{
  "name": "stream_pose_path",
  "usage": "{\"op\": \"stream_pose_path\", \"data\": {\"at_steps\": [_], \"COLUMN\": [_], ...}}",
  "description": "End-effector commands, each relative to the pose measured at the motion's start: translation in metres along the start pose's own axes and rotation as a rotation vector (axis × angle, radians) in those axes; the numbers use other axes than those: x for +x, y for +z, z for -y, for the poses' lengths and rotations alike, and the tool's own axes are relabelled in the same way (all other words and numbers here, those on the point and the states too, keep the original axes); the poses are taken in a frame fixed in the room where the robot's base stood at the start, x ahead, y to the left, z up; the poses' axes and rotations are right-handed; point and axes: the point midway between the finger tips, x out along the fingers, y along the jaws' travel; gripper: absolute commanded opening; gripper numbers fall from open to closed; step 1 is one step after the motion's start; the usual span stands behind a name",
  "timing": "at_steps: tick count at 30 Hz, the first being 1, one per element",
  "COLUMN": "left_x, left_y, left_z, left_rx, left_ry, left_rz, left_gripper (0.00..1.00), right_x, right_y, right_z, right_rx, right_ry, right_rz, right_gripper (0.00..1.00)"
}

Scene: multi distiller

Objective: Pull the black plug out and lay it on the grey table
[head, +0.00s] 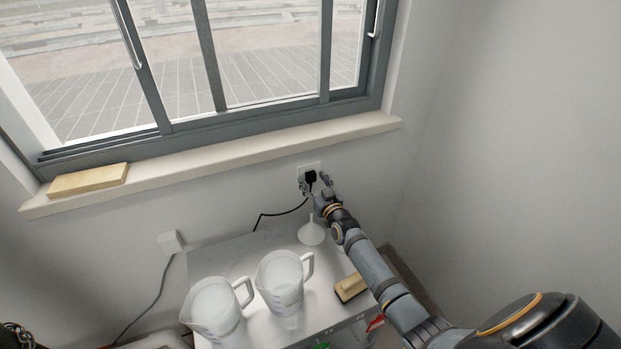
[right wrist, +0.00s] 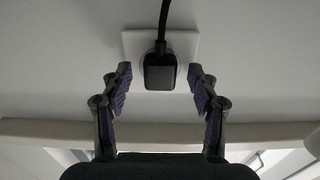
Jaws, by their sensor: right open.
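The black plug (head: 310,176) sits in a white wall socket (head: 303,169) below the window sill. In the right wrist view the plug (right wrist: 160,72) shows in the middle, against the socket plate (right wrist: 190,46), with its cord running up. My right gripper (head: 315,184) is at the plug. In the right wrist view its fingers (right wrist: 160,82) are open, one on each side of the plug, with a gap on both sides. The grey table (head: 233,257) stands below the socket. My left gripper is not clearly seen.
Two measuring jugs (head: 214,309) (head: 284,282), a white funnel (head: 311,234) and a wood-backed brush (head: 350,287) stand on the table. A white adapter (head: 171,242) with a cord is on the wall at left. A wooden block (head: 88,181) lies on the sill (head: 220,165).

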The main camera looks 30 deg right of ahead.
Motion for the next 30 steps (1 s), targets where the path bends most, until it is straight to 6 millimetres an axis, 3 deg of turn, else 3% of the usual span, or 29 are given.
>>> {"op": "stream_pose_path", "data": {"at_steps": [15,28,30], "left_x": [-0.0005,-0.0005,-0.0005], "left_y": [0.0002,0.0002,0.0002], "left_z": [0.0004,0.0004,0.0005], "left_rx": [0.000,0.000,0.000], "left_ry": [0.000,0.000,0.000], "left_rz": [0.000,0.000,0.000], "left_gripper": [0.00,0.00,0.00], "right_x": [0.0000,0.0000,0.0000], "right_y": [0.0000,0.0000,0.0000], "right_z": [0.0000,0.0000,0.0000], "right_rx": [-0.001,-0.001,-0.001], "right_ry": [0.000,0.000,0.000], "right_rz": [0.000,0.000,0.000], "right_gripper": [0.59,0.01,0.00]}}
